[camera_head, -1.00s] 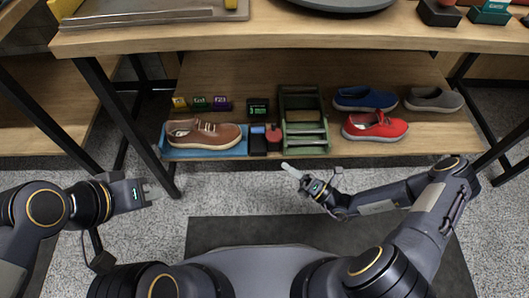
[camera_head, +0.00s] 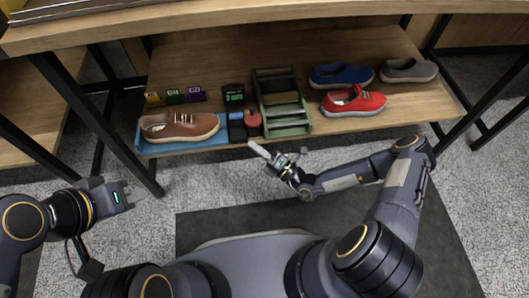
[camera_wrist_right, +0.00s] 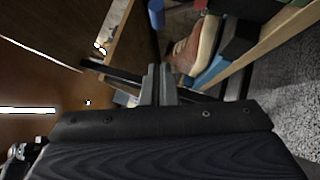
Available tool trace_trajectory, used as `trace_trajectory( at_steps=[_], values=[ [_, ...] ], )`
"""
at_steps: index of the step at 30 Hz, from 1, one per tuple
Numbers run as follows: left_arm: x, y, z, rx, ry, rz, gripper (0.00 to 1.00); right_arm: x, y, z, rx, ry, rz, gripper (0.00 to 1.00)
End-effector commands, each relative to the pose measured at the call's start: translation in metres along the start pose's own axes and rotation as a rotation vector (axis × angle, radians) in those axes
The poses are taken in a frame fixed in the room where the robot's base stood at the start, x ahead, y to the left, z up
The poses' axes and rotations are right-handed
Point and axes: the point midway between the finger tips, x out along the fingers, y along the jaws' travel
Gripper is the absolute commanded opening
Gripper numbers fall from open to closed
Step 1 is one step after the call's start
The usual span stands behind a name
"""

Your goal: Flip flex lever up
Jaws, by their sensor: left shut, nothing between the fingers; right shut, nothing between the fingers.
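I cannot make out a flex lever in either view. A green frame-like rack (camera_head: 283,104) stands on the lower shelf, left of the red shoe. My right gripper (camera_head: 254,148) is shut and empty, just in front of the shelf edge, below the small red and blue items in the picture. Its closed fingers (camera_wrist_right: 161,84) show in the right wrist view, with nothing between them. My left gripper (camera_head: 136,193) is shut and empty above the carpet, left of and in front of the shelf.
The lower shelf holds a brown shoe (camera_head: 179,126) on a blue tray (camera_head: 146,151), a red shoe (camera_head: 354,102), a blue shoe (camera_head: 341,76), a grey shoe (camera_head: 408,70) and several small boxes (camera_head: 175,96). Black table legs (camera_head: 105,130) flank it.

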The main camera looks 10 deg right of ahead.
Motion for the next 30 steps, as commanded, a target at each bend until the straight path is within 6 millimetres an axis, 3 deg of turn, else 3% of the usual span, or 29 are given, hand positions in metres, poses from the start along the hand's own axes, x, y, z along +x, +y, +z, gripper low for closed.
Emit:
trace_trajectory(
  at_steps=[6,12,30],
  values=[
    [0.012,-0.005,0.006,0.0,0.0,0.0,0.0,0.046,-0.002,-0.002,-0.002,0.002,0.003,0.0],
    [0.021,-0.009,0.01,0.0,0.0,0.0,0.0,0.064,-0.003,0.021,-0.005,0.002,-0.001,0.0],
    [0.019,-0.009,0.01,0.0,0.0,0.0,0.0,0.072,0.001,0.029,0.003,0.001,-0.005,0.0]
  ],
)
